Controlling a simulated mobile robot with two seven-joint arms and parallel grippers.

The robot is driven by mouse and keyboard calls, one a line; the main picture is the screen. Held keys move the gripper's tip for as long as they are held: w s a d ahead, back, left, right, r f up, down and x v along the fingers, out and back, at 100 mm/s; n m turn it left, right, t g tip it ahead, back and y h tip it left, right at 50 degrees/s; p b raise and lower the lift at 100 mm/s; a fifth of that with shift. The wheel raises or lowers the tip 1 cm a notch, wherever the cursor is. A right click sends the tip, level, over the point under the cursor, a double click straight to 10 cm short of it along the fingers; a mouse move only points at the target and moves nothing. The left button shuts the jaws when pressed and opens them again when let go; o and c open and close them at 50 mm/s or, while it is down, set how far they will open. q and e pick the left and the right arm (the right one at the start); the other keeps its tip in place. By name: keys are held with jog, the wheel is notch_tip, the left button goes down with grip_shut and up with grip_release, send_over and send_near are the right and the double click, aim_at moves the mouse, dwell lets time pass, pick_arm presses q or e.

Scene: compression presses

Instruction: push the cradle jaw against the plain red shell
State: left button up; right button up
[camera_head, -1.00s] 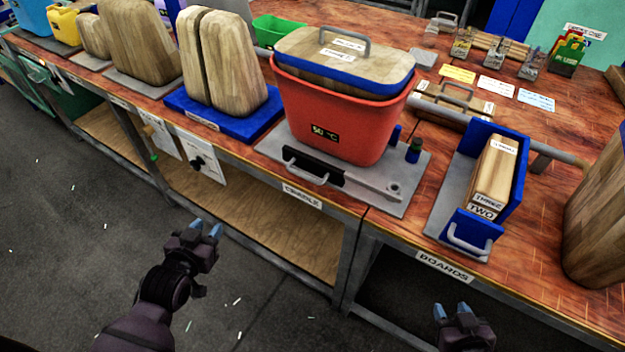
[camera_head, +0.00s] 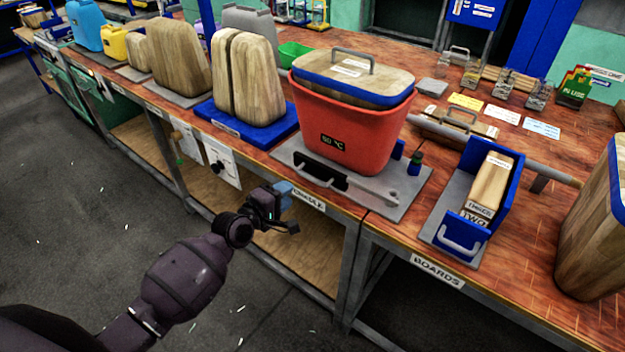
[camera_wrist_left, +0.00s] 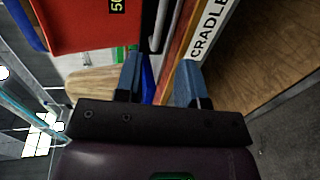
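The plain red shell (camera_head: 350,130) stands upright on the grey cradle plate (camera_head: 408,200), with a wood-topped lid with a blue rim (camera_head: 335,84) on it. The cradle jaw (camera_head: 322,167), a black bar with a grey handle, sits at the shell's front face; I cannot tell whether they touch. My left gripper (camera_head: 284,193) is in front of the bench edge, beside the CRADLE label and apart from the jaw handle. The left wrist view shows its two blue fingers (camera_wrist_left: 160,82) spread and empty, with the red shell (camera_wrist_left: 78,24) beyond. My right gripper is out of view.
The blue BOARDS holder (camera_head: 468,205) stands right of the cradle. A split wooden block on a blue base (camera_head: 222,126) stands to the left. The bench's front edge and open lower shelf (camera_head: 300,258) lie close to my left gripper.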

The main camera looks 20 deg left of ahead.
aim_at(309, 179)
pick_arm(q)
jog(key=b+x, duration=0.1)
jog(key=x, duration=0.8)
jog(key=shift+d+f+b, duration=0.1)
jog(key=shift+b, duration=0.2)
jog(key=shift+w+d, duration=0.15)
jog(key=shift+w, duration=0.5)
grip_shut()
jog(key=shift+d, duration=0.1)
